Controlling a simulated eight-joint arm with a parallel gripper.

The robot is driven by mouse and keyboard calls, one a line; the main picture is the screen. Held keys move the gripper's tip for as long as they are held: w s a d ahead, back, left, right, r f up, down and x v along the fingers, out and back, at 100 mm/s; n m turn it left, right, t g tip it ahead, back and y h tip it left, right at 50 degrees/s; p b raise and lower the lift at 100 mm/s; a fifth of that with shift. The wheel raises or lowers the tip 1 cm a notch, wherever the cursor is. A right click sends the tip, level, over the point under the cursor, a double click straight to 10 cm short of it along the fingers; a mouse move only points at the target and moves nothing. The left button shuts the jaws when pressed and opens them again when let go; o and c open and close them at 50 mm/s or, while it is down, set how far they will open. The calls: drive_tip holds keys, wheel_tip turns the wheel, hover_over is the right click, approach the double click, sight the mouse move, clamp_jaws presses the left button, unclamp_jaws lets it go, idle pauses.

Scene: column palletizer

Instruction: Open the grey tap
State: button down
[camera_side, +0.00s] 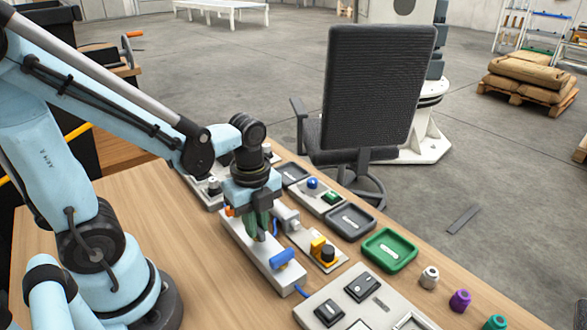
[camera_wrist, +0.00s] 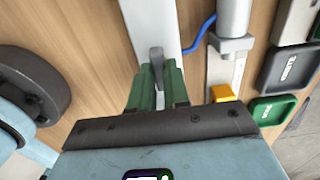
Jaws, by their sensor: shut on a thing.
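The grey tap's lever (camera_wrist: 156,53) stands between my green fingers in the wrist view, over a long white panel (camera_wrist: 148,15). My gripper (camera_wrist: 159,84) is shut on this lever. In the side view my gripper (camera_side: 257,226) points down at the white panel (camera_side: 240,242), and its fingers and body hide most of the grey tap. A blue-handled tap (camera_side: 283,258) sits on the same panel, nearer the camera and apart from my fingers.
A grey cylinder (camera_side: 287,218) and a yellow block (camera_side: 318,245) with a black knob (camera_side: 327,254) stand close on the right. Beyond are a dark tray (camera_side: 350,222) and green tray (camera_side: 390,250). A switch panel (camera_side: 350,297) lies in front. Bare wood (camera_side: 170,225) is left.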

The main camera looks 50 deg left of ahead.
drive_tip(key=c, duration=1.1)
unclamp_jaws()
wheel_tip(320, 180, up, 12)
idle(0.3)
drive_tip(key=w+f+n+t, duration=0.1)
drive_tip(key=n+t, duration=0.1)
drive_tip(key=n, duration=0.4)
drive_tip(key=w+f+n+t, duration=0.1)
drive_tip(key=n+t, duration=0.1)
drive_tip(key=n, duration=0.4)
drive_tip(key=w+d+f+n+t, duration=0.1)
drive_tip(key=n+t, duration=0.2)
drive_tip(key=n, duration=0.3)
drive_tip(key=shift+w, duration=0.25)
